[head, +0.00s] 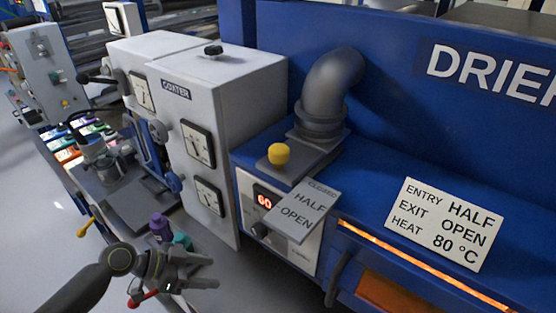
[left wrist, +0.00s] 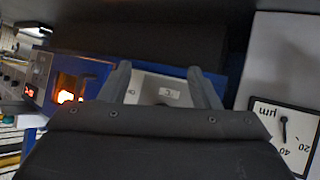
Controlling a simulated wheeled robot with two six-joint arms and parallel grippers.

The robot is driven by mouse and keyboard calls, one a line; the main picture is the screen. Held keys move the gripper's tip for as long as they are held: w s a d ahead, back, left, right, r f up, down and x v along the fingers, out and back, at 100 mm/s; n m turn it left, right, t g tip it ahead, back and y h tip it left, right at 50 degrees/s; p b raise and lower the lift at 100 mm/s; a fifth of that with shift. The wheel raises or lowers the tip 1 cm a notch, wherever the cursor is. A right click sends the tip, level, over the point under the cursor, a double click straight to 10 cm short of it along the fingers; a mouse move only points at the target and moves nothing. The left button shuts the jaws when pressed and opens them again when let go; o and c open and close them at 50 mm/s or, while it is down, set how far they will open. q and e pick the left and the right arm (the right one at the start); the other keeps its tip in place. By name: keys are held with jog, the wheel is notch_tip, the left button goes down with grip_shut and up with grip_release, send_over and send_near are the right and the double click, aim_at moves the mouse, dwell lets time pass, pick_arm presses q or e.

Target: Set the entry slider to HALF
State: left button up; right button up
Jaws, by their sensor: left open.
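A yellow knob (head: 278,155) stands on a grey slide plate (head: 300,160) at the foot of the elbow duct, on top of the blue drier. Beside it a tilted grey label plate (head: 305,210) reads HALF and OPEN, with a smaller word above, probably CLOSED. The knob is by that upper end. My left gripper (head: 214,272) is open and empty, low in front of the machines and well apart from the knob. In the left wrist view its two fingers (left wrist: 163,85) frame a pale panel with a small mark. My right gripper is not in view.
A white card (head: 445,224) reads ENTRY HALF, EXIT OPEN, HEAT 80 °C. The red display (head: 264,202) shows 60. The elbow duct (head: 328,90) rises behind the knob. The coater cabinet (head: 225,90) stands left. Purple and teal bottles (head: 160,227) are near my left arm.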

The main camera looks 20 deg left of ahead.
pick_arm(q)
jog(key=w+a+r+m+t+h, duration=0.1)
jog(key=w+r+m+h, duration=0.2)
jog(key=r, duration=1.1)
jog(key=w+a+r+m+h, duration=0.1)
jog(key=w+r+h, duration=0.25)
jog(key=r, duration=1.05)
jog(key=b, duration=0.9)
send_near(279, 153)
jog(key=shift+h, duration=0.35)
jog(key=shift+w+d+f+p, duration=0.25)
jog(key=shift+w+d+p, duration=0.6)
jog(key=shift+d, duration=0.25)
jog(key=shift+w+d+f+p, duration=0.25)
jog(key=shift+w+d+p, duration=0.55)
jog(key=shift+d, duration=0.3)
jog(key=shift+w+d+f+p, duration=0.25)
jog(key=shift+w+d+p, duration=0.45)
jog(key=shift+d+p, duration=0.3)
jog(key=shift+p+x, duration=0.35)
jog(key=shift+x, duration=0.9)
jog(key=shift+f, duration=0.15)
